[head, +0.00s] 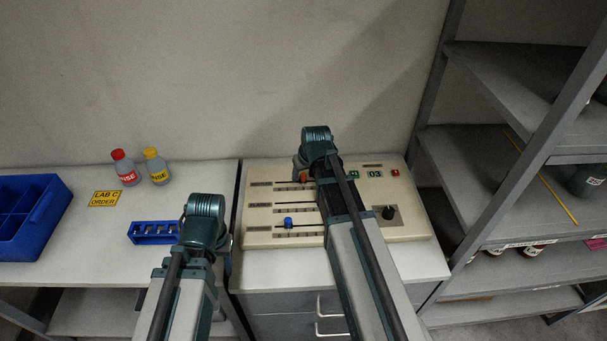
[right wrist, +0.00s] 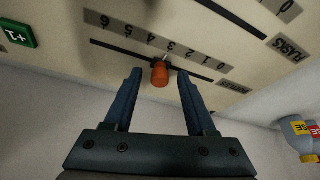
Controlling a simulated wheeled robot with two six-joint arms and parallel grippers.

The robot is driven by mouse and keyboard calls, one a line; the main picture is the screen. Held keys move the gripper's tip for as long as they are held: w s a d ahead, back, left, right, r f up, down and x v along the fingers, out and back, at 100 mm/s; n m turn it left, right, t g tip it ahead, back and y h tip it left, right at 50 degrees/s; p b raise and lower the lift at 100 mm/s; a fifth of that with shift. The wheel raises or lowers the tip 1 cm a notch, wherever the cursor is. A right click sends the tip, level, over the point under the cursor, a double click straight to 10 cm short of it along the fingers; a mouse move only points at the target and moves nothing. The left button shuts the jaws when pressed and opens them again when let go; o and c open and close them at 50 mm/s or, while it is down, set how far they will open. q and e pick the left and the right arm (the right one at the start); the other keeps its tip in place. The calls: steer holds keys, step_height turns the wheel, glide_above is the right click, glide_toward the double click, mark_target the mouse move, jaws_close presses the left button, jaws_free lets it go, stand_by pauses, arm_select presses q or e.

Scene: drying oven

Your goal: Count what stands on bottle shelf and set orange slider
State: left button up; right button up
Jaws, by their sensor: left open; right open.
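The orange slider knob (right wrist: 160,74) stands on the top slot of the beige control panel (head: 408,226), near the middle of its numbered scale, about 3 or 4. It shows partly beside my right arm in the head view (head: 300,174). My right gripper (right wrist: 161,82) is open, with one finger on each side of the knob and no visible contact. My left gripper (head: 205,207) is open above the left table beside a blue rack.
A blue slider (head: 288,222), black dial (head: 388,212) and several buttons are on the panel. Red-capped (head: 124,168) and yellow-capped (head: 156,167) bottles, a blue rack (head: 153,232) and a blue bin (head: 30,215) are on the left table. A dark container (head: 587,181) stands on the shelving.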

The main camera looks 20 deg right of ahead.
steer(key=p+v, duration=1.2)
steer(key=v, duration=0.2)
steer(key=shift+p, duration=0.3)
steer(key=shift+f, duration=0.15)
steer(key=s+a+f+n+g+b, duration=0.1)
steer(key=s+a+f+g, duration=0.1)
steer(key=s+a, duration=0.6)
steer(key=s+a+f+n+g+h+b, duration=0.1)
steer(key=s+a+f+n+g+b, duration=0.1)
steer(key=s+a, duration=0.7)
steer(key=shift+a+f+g+h, duration=0.3)
steer(key=shift+a+g, duration=0.1)
steer(key=shift+a, duration=0.25)
stand_by(2.4)
